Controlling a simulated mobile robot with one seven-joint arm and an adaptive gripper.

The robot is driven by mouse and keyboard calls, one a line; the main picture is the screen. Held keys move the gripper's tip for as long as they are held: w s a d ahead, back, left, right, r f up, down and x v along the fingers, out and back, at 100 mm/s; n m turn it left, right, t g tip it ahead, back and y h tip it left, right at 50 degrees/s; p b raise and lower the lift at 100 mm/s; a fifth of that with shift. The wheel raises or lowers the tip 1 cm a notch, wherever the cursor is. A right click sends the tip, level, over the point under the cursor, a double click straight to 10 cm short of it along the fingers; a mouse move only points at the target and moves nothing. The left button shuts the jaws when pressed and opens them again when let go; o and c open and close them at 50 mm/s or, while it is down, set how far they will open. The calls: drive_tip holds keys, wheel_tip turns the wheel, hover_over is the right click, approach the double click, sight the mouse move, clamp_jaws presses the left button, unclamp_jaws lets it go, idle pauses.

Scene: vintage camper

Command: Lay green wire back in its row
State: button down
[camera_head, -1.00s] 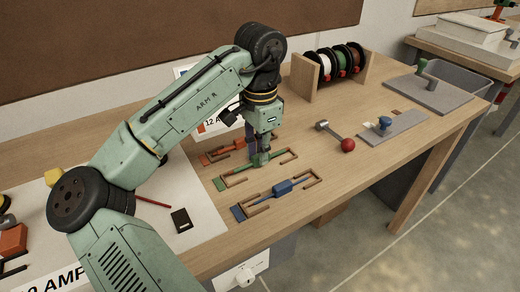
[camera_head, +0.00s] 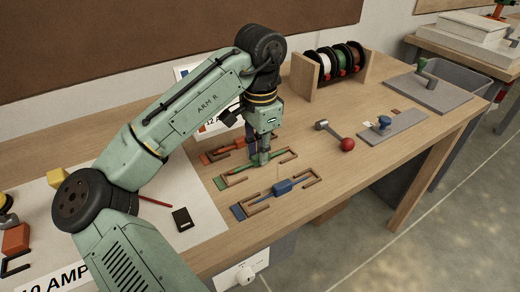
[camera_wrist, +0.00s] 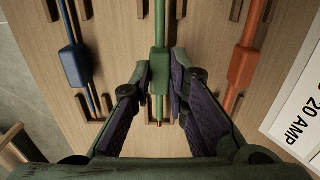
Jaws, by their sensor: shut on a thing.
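The green wire (camera_wrist: 160,22) is a thin straight strip with a thicker block in its middle. It lies lengthwise along the middle row, between the blue and orange wires. My gripper (camera_wrist: 159,76) is shut on the green wire's block, one finger on each side. It also shows low over the middle row in the head view (camera_head: 262,160). Brown brackets (camera_wrist: 140,9) flank the far end of the green wire in the wrist view.
The blue wire (camera_head: 283,187) and the orange wire (camera_head: 222,151) lie in the rows on either side. A red-knobbed lever (camera_head: 347,144), a spool rack (camera_head: 303,76) and a grey plate with a blue knob (camera_head: 394,128) stand to the right. The wooden bench between them is clear.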

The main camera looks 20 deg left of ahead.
drive_tip(key=shift+f, duration=0.65)
idle(0.3)
drive_tip(key=c, duration=1.5)
unclamp_jaws()
drive_tip(key=shift+o, duration=0.2)
wheel_tip(320, 180, up, 12)
